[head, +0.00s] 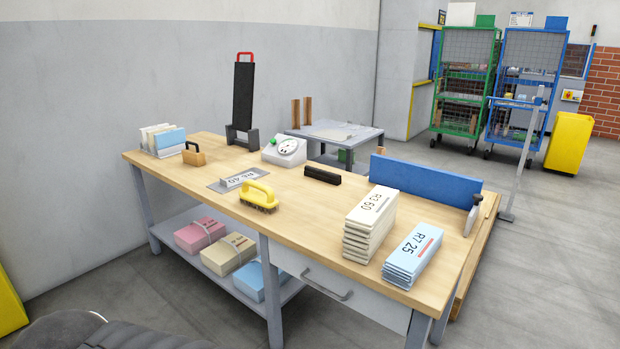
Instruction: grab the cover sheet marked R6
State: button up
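A white sheet with a mark starting with R and a 40 (240,179) lies on a flat grey plate on the workbench, left of centre; its first digit is too small to read surely. A tall stack of papers with a white top sheet marked R3 60 (372,210) stands near the bench's right end. A lower, light blue stack marked R7 25 (416,250) lies to its right. A holder at the far left of the bench holds several upright white and blue sheets (168,139); I see no mark on them. My gripper is not in view.
On the wooden workbench (300,222) are a yellow-handled brush (260,191), a black block (322,175), a white dial scale (286,150) and a black upright board (243,95). A blue panel (425,180) edges the right end. Tied bundles lie on the lower shelf.

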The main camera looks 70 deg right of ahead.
aim_at(231, 182)
jog(key=z, duration=0.35)
jog(key=i, duration=3.45)
jog(key=z, duration=3.4)
jog(key=i, duration=0.5)
